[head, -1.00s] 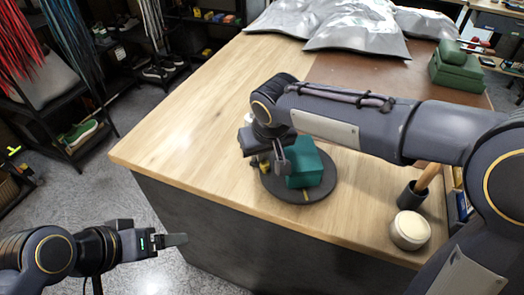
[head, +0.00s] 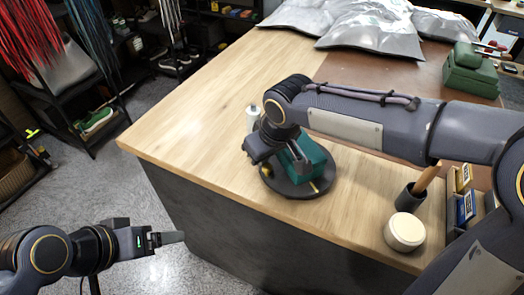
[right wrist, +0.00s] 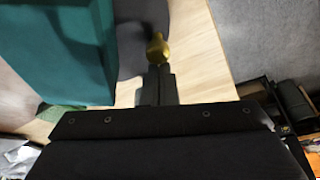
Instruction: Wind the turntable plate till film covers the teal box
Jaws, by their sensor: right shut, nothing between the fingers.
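The teal box (head: 312,158) sits on the dark round turntable plate (head: 290,191) near the table's front edge. No film shows on its visible faces; my right arm hides part of it. A gold mark (head: 315,187) lies on the plate's front rim. My right gripper (head: 301,164) is shut over the plate, beside the box. In the right wrist view, its fingertips (right wrist: 157,84) are close to a gold knob (right wrist: 158,47) with nothing between them; contact is unclear. The teal box also fills the upper left there (right wrist: 60,50). My left gripper (head: 170,238) hangs off the table, its opening unclear from the side.
A white cylinder (head: 253,117) stands behind my right wrist. The table's left part is clear.

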